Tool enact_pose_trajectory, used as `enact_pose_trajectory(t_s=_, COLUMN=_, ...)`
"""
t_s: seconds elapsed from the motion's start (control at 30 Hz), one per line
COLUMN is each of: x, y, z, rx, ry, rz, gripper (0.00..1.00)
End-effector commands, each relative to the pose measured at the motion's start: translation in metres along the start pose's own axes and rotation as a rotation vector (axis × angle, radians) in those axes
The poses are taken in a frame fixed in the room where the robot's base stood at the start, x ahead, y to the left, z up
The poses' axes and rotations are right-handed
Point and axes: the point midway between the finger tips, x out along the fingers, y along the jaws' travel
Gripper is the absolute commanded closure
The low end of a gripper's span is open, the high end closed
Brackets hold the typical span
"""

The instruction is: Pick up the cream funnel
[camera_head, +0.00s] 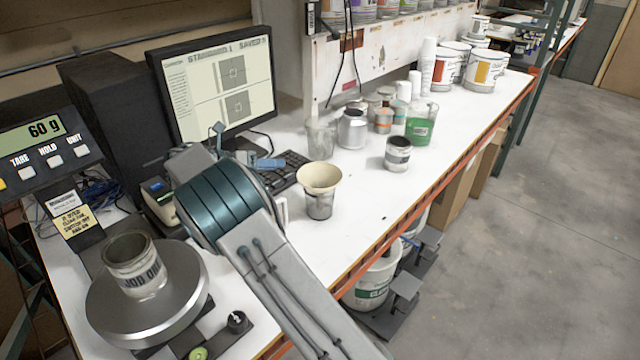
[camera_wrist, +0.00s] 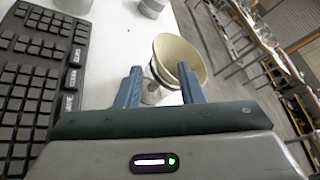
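The cream funnel (camera_head: 319,178) rests wide end up in the mouth of a grey cup (camera_head: 320,208) on the white bench, right of the keyboard. In the wrist view the funnel (camera_wrist: 180,56) is tilted in the picture, just beyond my gripper (camera_wrist: 159,80). The two blue fingers are apart, with nothing held between them. Part of the cup (camera_wrist: 153,94) shows in the gap between them, beyond the fingers. The funnel's spout is hidden inside the cup.
The keyboard (camera_head: 283,170) lies close to my gripper, with the monitor (camera_head: 215,85) behind. A clear beaker (camera_head: 320,137), a grey can (camera_head: 352,130) and a small jar (camera_head: 398,154) stand farther along. The bench right of the funnel is clear to its orange edge.

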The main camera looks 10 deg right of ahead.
Motion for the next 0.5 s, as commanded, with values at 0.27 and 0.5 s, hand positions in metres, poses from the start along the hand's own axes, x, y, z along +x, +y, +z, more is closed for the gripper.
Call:
enact_pose_trajectory(t_s=0.27, x=0.04, y=0.0, z=0.0, rx=0.0, ry=0.001, rz=0.0, gripper=0.65)
enact_pose_trajectory(t_s=0.5, x=0.062, y=0.001, z=-0.004, rx=-0.001, ry=0.002, rz=-0.001, gripper=0.65)
